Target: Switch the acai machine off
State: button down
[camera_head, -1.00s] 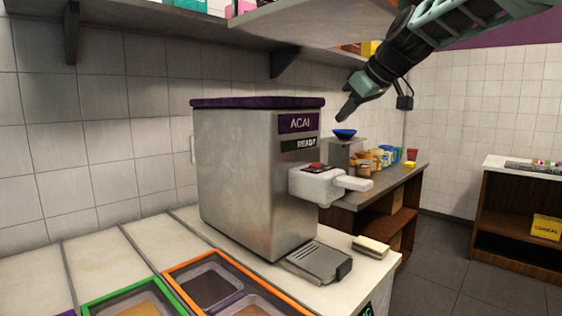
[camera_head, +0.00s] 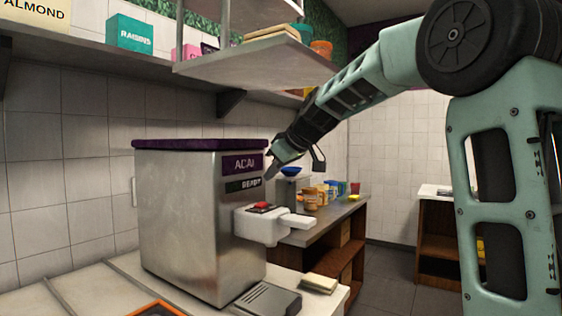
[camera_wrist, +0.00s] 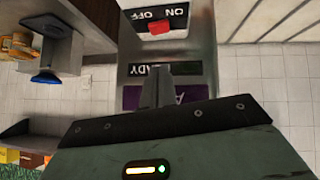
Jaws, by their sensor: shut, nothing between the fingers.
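The acai machine (camera_head: 190,220) is a steel box with a purple lid, standing on the counter at centre left. Its front has a purple ACAI label and a panel reading READY (camera_head: 243,184). Below, a red switch (camera_head: 262,205) sits on top of a white dispenser block. The wrist view shows the red switch (camera_wrist: 159,28) beside upside-down ON and OFF lettering; which way it is set I cannot tell. My gripper (camera_head: 269,173) is shut and empty, in front of the label area, above the switch. In the wrist view its fingers (camera_wrist: 156,88) overlap the READY panel; contact is unclear.
A metal shelf (camera_head: 255,66) hangs above the machine. A drip tray (camera_head: 268,299) and a sponge (camera_head: 319,284) lie on the counter before it.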

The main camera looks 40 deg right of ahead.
aim_at(261, 203)
jog(key=x, duration=0.3)
jog(key=shift+w+f, duration=0.25)
jog(key=shift+d+f, duration=0.25)
jog(key=shift+f, duration=0.95)
jog(key=shift+d+f, duration=0.1)
jog(key=shift+f, duration=0.55)
